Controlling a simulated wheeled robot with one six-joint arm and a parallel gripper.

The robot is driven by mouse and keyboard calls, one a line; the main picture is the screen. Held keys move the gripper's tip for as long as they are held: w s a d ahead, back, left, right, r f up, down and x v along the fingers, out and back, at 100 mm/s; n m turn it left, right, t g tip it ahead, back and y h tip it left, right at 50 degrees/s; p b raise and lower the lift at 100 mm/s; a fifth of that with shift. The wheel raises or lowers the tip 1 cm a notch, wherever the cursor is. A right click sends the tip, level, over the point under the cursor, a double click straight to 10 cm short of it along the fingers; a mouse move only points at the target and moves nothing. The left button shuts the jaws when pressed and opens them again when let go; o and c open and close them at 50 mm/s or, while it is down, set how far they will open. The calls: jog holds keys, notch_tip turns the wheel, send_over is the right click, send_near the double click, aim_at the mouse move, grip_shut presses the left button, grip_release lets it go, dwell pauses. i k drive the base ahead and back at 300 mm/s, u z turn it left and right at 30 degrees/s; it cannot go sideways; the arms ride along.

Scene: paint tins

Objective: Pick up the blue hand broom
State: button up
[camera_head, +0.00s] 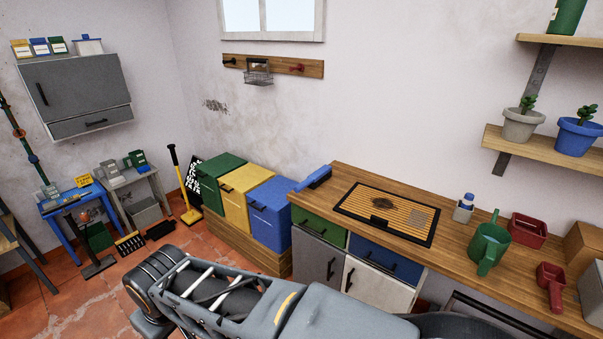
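A blue hand broom (316,177) lies at the left end of the wooden counter, close to the wall. It is blue on top with a darker strip along its lower side, and it lies at a slant. My grey arm crosses the bottom of the view, below and in front of the counter. My gripper is not in view, so I cannot tell where it is relative to the broom.
A dark-framed slatted panel (388,210) is right of the broom. A bottle (464,208), green watering can (489,247), red tray (528,230) and red scoop (551,284) stand farther right. Green (217,180), yellow (243,197) and blue (270,213) bins stand left of the counter.

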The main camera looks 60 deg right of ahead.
aim_at(315, 180)
jog(key=z, duration=0.45)
jog(key=i, duration=0.95)
jog(key=z, duration=1.8)
jog(key=i, duration=1.1)
jog(key=z, duration=0.3)
